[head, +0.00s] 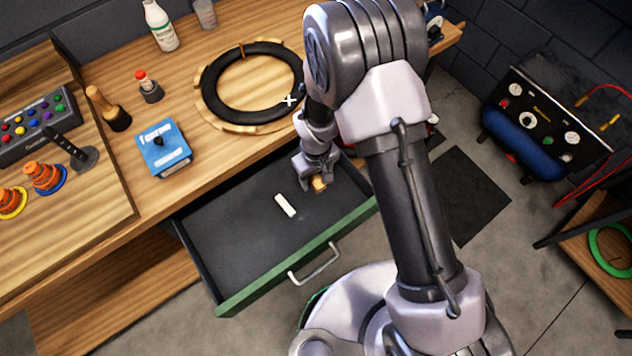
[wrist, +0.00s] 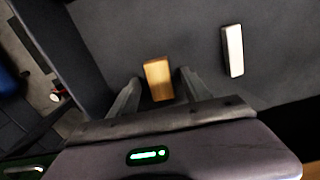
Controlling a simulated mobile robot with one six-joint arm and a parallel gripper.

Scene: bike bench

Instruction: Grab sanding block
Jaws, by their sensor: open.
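A small tan block, which looks like the sanding block (head: 319,185), lies in the open drawer (head: 235,240). My gripper (head: 316,182) reaches down into the drawer over it and partly hides it in the head view. In the wrist view the tan block (wrist: 158,73) shows between the two spread fingers of my gripper (wrist: 160,84), with a gap on each side. My gripper is open and holds nothing. I cannot tell how far the fingertips are above the drawer floor.
A white bar (head: 285,205) lies in the drawer, left of my gripper; it also shows in the wrist view (wrist: 233,50). The drawer's green front has a metal handle (head: 314,264). The workbench above holds a tire (head: 225,107) and a blue box (head: 163,149).

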